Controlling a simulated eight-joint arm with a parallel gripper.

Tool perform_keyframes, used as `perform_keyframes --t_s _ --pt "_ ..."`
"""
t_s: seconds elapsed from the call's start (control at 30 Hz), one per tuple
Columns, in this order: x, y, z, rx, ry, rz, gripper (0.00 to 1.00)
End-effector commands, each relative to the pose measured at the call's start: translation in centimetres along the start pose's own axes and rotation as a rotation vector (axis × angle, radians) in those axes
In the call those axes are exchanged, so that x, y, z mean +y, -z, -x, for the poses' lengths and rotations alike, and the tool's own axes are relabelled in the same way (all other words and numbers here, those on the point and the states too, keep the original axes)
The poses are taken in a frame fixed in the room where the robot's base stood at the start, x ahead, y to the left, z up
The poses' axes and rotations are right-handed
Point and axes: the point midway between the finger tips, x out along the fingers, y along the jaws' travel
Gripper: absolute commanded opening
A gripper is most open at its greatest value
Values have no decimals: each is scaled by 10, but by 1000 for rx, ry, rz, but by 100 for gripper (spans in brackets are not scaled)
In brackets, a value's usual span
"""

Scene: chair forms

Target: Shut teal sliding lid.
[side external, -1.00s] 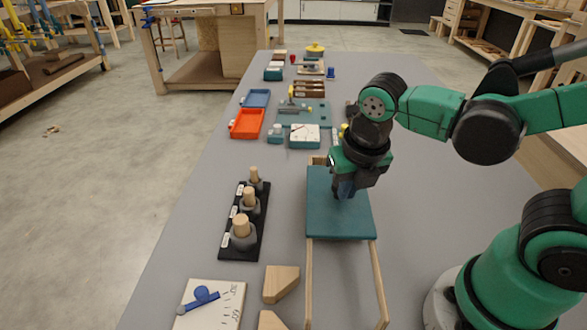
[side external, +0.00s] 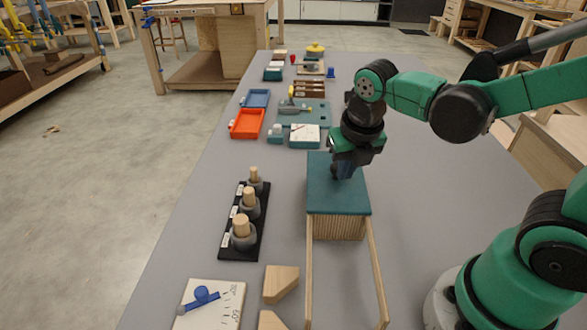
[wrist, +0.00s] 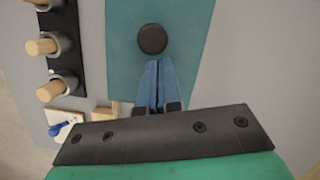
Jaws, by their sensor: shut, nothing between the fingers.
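The teal sliding lid (side external: 337,195) lies flat over a ribbed wooden box (side external: 340,228), whose near face shows below the lid's near edge. No box opening is visible. Two wooden rails run from the box toward the camera. In the wrist view, the lid (wrist: 187,60) carries a dark round knob (wrist: 152,39). My gripper (side external: 340,174) is low over the lid's far half. Its blue fingers (wrist: 156,65) are shut and empty, tips just on the near side of the knob. I cannot tell whether they touch it.
A black rack with wooden-topped pegs (side external: 245,215) stands left of the box. A white dial board (side external: 213,305) and a wooden block (side external: 281,284) lie nearer the camera. Orange (side external: 246,124) and blue trays lie farther back. The table right of the box is clear.

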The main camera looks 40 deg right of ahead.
Motion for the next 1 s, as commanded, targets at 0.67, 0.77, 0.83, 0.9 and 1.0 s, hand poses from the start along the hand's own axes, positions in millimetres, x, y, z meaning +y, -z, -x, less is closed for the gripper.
perform_keyframes --t_s 0.67,0.77,0.83,0.9,1.0 --pt "1 35 69 13 -4 4 0" --pt "0 35 82 13 -4 3 0" --pt "1 35 91 13 -4 4 0" --pt "1 35 98 13 -4 4 0" --pt "0 35 104 13 -4 2 0"
